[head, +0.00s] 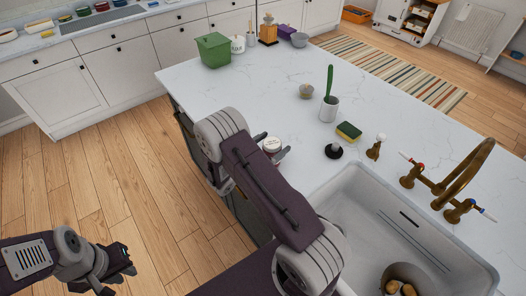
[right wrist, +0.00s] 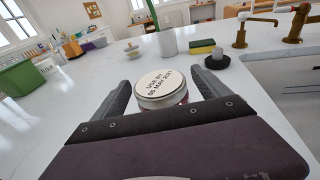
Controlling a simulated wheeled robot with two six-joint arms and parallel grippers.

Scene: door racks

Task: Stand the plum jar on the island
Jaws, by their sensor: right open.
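The plum jar (right wrist: 160,88) has a pale lid printed with a use-by date and a dark red body just showing below it. It stands upright on the white marble island (head: 300,70); its base is hidden. In the head view the jar (head: 272,145) shows just past my right forearm, which hides part of it. My right gripper (right wrist: 163,92) is open, with one finger on each side of the jar. Its fingertip also shows beside the jar in the head view (head: 282,155). My left gripper (head: 122,268) is low at the left, over the wooden floor, away from the island.
Right of the jar are a black sink plug (head: 334,151), a sponge (head: 348,131), a white cup with a green brush (head: 329,108), the sink (head: 375,225) and a brass tap (head: 462,180). A green box (head: 214,50) stands at the far end. The island's middle is mostly clear.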

